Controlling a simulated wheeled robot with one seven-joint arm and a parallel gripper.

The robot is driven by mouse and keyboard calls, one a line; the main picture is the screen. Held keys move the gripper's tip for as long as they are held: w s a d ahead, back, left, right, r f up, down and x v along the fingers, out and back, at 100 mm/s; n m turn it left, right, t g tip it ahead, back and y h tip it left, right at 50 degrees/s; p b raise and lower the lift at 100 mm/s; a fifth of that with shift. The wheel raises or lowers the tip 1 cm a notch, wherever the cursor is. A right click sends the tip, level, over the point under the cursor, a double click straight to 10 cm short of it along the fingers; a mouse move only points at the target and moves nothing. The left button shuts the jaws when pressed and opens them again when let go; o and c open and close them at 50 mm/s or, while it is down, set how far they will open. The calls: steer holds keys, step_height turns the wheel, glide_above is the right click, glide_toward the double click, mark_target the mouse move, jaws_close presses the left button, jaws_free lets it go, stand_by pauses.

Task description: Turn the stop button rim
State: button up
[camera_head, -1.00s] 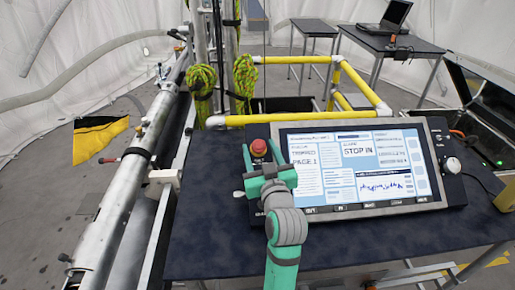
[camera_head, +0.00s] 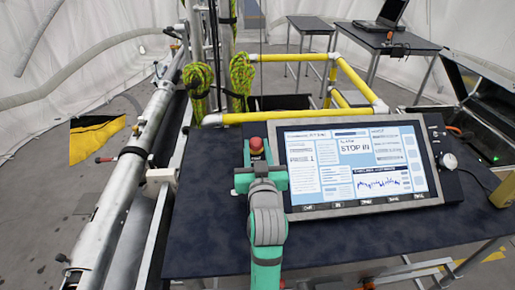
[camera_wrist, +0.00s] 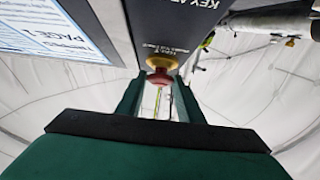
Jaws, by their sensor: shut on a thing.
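The stop button (camera_head: 257,144) has a red cap and sits at the upper left of the control panel, beside the screen. In the wrist view its red cap (camera_wrist: 160,79) and yellowish rim (camera_wrist: 161,62) show between my fingers. My gripper (camera_head: 258,153) is at the button, with one finger on each side, shut on its rim. In the wrist view my gripper (camera_wrist: 159,92) has its green fingers reaching toward the panel; the exact contact points are hard to make out. The panel screen (camera_head: 355,165) reads "STOP IN".
The panel stands on a dark table (camera_head: 200,215). Yellow rails (camera_head: 285,116) run behind it. A long metal tube (camera_head: 125,185) lies to the left. A white knob (camera_head: 448,160) is at the panel's right. An open dark case (camera_head: 490,130) stands at the far right.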

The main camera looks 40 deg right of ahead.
steer(key=shift+w+a+r+m+g+h, duration=0.15)
steer(key=shift+m+g+h, duration=0.95)
steer(key=shift+m, duration=0.6)
steer(key=shift+w+a+f+m+g+h, duration=0.15)
steer(key=shift+m+g+h, duration=0.9)
steer(key=shift+m, duration=0.65)
steer(key=shift+m+g, duration=0.25)
steer(key=shift+m, duration=0.05)
steer(key=o, duration=1.1)
steer(key=shift+s+a, duration=0.1)
steer(key=v, duration=1)
steer(key=shift+s+a, duration=0.15)
steer(key=shift+a, duration=0.1)
